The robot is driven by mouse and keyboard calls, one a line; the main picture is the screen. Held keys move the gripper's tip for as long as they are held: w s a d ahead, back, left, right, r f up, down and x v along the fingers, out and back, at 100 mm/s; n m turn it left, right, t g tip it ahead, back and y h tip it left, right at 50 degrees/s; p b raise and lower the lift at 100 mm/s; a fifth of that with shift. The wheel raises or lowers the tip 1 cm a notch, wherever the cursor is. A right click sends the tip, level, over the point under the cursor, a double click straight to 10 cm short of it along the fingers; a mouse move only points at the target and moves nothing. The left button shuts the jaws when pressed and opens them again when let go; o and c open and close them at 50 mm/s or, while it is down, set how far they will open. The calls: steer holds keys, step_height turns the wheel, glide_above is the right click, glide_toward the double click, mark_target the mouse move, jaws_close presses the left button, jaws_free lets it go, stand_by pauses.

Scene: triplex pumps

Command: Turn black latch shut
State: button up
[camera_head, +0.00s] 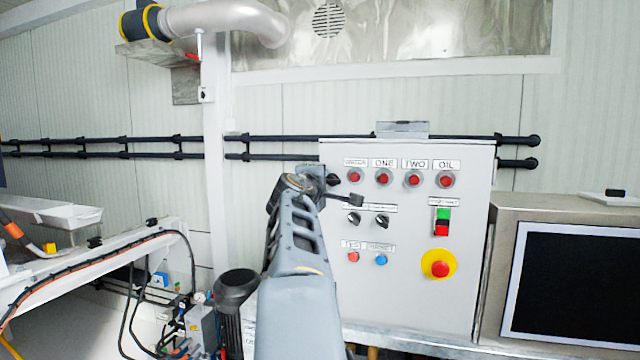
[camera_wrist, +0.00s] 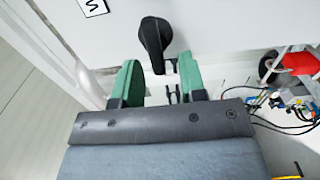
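The black latch (camera_wrist: 153,38) shows in the wrist view as an elongated handle on a pale surface, wide at the top and narrowing downward. My gripper (camera_wrist: 160,66) is open, with its two green fingers apart. The latch's narrow lower end lies between the fingertips in the picture, with a gap visible on each side. I cannot tell how deep it sits between them. In the head view, a black knob (camera_head: 333,180) shows at the left edge of the grey control panel (camera_head: 400,298), beside the end of my arm. My arm hides most of the gripper there.
The panel carries several red buttons (camera_head: 414,180), two black selector knobs (camera_head: 383,221) and a yellow-ringed emergency stop (camera_head: 440,264). A monitor (camera_head: 575,285) stands at right. Black rails (camera_head: 80,142) run along the wall. Cables and hoses (camera_wrist: 290,108) show right in the wrist view.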

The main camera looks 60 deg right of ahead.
steer(key=shift+a, duration=0.1)
steer(key=b+v, duration=0.4)
steer(key=v, duration=0.9)
steer(key=shift+a, duration=0.3)
steer(key=shift+s, duration=0.1)
steer(key=w+a+f+m+y, duration=0.2)
steer(key=w+a+f+y, duration=0.15)
steer(key=f, duration=0.75)
steer(key=w+a+f+m+y, duration=0.25)
steer(key=f+y, duration=0.25)
steer(key=f, duration=0.6)
steer(key=s+a+f+g+y, duration=0.2)
steer(key=a+f+y, duration=0.6)
steer(key=a+f, duration=1.2)
steer(key=s+a, duration=0.2)
steer(key=shift+s+a+n+y+p, duration=0.25)
steer(key=shift+a+n+y+p, duration=0.1)
steer(key=shift+a+p, duration=0.05)
